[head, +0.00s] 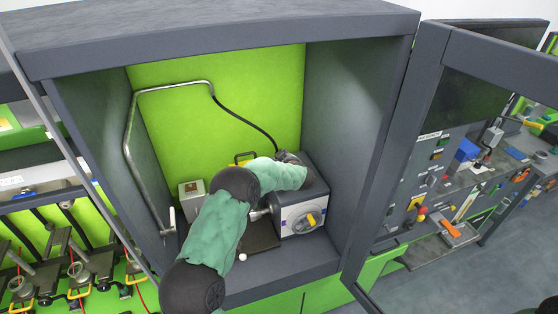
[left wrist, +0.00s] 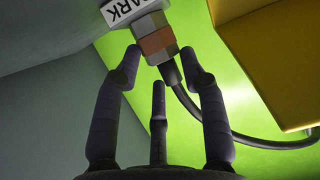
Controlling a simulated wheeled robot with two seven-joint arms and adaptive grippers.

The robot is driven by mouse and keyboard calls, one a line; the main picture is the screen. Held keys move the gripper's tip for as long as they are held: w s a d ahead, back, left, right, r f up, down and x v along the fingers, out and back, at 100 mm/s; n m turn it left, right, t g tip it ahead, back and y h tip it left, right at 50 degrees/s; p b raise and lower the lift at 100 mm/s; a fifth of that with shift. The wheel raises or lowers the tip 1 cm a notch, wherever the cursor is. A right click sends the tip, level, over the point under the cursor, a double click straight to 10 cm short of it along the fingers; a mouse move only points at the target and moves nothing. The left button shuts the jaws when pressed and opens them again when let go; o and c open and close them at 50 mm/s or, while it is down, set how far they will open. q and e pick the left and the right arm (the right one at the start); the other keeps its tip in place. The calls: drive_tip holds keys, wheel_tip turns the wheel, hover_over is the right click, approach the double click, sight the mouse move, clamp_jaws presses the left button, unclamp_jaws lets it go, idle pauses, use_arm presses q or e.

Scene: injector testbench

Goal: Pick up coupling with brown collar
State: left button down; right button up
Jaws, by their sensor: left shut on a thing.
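The coupling with the brown collar (left wrist: 155,43) is at the top middle of the left wrist view. It has a grey angular body with a brown band, and a black cable leaves it. My left gripper (left wrist: 160,62) is shut on it, with fingertips on both sides of the collar and a third finger in the middle. My right gripper is not in view.
The dark grey cabinet (head: 210,38) has a green back wall and an open door (head: 400,130) at right. A grey box with a yellow knob (head: 301,207) stands inside. A bent metal pipe (head: 129,130) with a black hose (head: 250,122) runs along the left and back.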

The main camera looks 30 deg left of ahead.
use_arm(q)
drive_tip(key=shift+a+r, duration=0.15)
drive_tip(key=shift+r, duration=0.45)
drive_tip(key=s+d+r, duration=0.2)
drive_tip(key=s+r, duration=0.4)
drive_tip(key=s+d+r, duration=0.2)
drive_tip(key=s+r, duration=0.4)
drive_tip(key=s, duration=0.1)
drive_tip(key=shift+s+d+b, duration=0.15)
drive_tip(key=shift+d+b, duration=0.2)
drive_tip(key=shift+b, duration=0.05)
drive_tip(key=shift+p, duration=0.6)
idle(0.4)
idle(0.4)
